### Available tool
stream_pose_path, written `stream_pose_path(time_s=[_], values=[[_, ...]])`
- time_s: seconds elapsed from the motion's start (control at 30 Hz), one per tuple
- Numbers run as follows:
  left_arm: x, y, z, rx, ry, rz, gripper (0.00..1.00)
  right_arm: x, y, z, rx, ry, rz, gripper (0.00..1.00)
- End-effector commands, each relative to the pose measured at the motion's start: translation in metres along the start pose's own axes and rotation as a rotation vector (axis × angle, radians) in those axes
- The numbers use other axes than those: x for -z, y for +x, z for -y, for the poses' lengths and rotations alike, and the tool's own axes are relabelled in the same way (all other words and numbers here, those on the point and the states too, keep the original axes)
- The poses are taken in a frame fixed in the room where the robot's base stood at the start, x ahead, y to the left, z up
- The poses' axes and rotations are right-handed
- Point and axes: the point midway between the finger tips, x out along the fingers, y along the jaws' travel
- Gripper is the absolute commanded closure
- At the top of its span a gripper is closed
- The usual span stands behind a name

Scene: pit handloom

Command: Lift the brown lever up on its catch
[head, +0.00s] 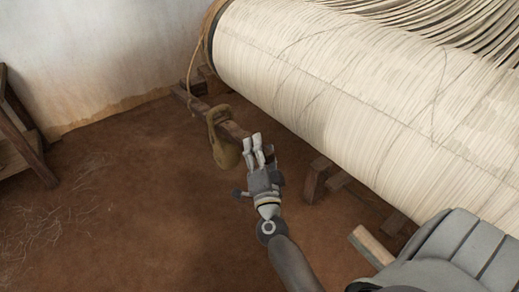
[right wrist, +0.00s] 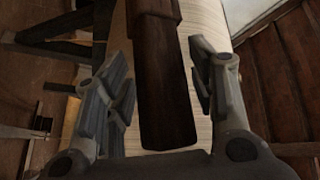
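My right gripper (head: 257,145) is at the lever's free end in the head view. In the right wrist view the lever (right wrist: 166,90) runs between the two fingers of my right gripper (right wrist: 160,85). The fingers are open on either side of it, with a gap visible, clearest on the left. The catch cannot be made out. My left gripper is not in view.
A rope (head: 190,75) comes down from the end of the warp roller (head: 330,80). Wooden blocks (head: 316,178) stand below the roller. The earthen floor (head: 140,210) at left is clear.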

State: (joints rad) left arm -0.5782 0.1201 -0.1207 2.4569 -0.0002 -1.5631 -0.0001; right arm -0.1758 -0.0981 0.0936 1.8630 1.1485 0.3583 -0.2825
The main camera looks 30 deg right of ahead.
Motion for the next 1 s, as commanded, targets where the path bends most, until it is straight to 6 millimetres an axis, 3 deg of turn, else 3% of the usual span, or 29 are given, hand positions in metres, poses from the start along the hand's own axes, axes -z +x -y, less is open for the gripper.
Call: stream_pose_path(time_s=[0.07, 0.37, 0.73, 1.0], values=[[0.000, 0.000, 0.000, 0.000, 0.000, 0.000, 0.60, 0.000, 0.000, 0.000, 0.000, 0.000, 0.000, 0.60], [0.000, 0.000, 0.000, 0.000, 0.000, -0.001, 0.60, 0.000, 0.000, 0.000, 0.000, 0.000, 0.000, 0.99], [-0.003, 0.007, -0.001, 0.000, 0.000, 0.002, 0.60, -0.006, -0.004, -0.011, 0.011, 0.006, -0.008, 1.00], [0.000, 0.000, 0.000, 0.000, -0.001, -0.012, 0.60, -0.007, -0.006, -0.013, 0.010, 0.011, -0.008, 1.00]])
